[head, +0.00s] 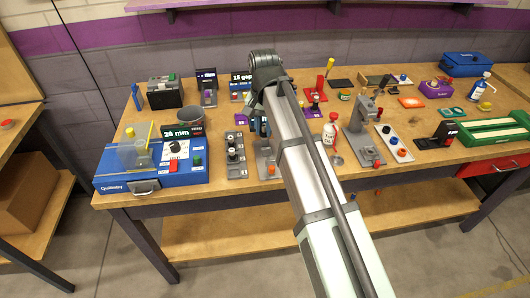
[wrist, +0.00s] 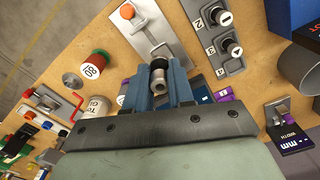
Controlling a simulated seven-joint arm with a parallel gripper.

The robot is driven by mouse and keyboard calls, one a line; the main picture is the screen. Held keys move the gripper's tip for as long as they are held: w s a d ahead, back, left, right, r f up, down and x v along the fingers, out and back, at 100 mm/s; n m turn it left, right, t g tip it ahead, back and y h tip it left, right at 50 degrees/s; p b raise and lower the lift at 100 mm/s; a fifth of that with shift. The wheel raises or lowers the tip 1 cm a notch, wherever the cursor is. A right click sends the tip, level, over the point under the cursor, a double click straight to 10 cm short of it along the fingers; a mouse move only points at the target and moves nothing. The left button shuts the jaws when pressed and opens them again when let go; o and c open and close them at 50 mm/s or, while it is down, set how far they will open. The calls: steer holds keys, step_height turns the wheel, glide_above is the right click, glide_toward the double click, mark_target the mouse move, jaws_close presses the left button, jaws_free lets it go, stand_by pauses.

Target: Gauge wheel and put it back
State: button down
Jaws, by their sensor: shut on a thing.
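My gripper (wrist: 158,66) is shut on a small dark-and-grey wheel (wrist: 158,84), which sits between its two blue fingers in the wrist view. In the head view my gripper (head: 262,126) is mostly behind my arm, and the wheel cannot be made out. A grey numbered rack (wrist: 204,30) with black-and-grey pieces lies to the right of the fingers in the wrist view; it also shows in the head view (head: 235,168). A purple-and-black device marked WIDTH and mm (wrist: 297,140) stands at the wrist view's right. Whether the wheel touches anything below is unclear.
A grey plate with an orange knob (wrist: 127,12) lies just beyond the fingertips. A red-capped bottle (head: 330,130) and a grey press-like stand (head: 361,130) stand right of my arm. A blue machine reading 28 mm (head: 150,175) fills the bench's left front.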

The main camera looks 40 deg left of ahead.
steer(key=shift+n, duration=0.9)
steer(key=shift+w+a+f, duration=0.2)
steer(key=shift+w+f, duration=0.3)
steer(key=shift+f, duration=1.05)
steer(key=shift+w+a+f, duration=0.15)
steer(key=shift+w+f, duration=0.35)
steer(key=shift+f, duration=1.1)
steer(key=shift+w+a+f, duration=0.2)
steer(key=shift+w+f, duration=0.3)
steer(key=shift+f, duration=1.05)
steer(key=shift+f, duration=0.1)
steer(key=c, duration=1)
jaws_free()
step_height(320, 180, up, 12)
steer(key=shift+r, duration=0.15)
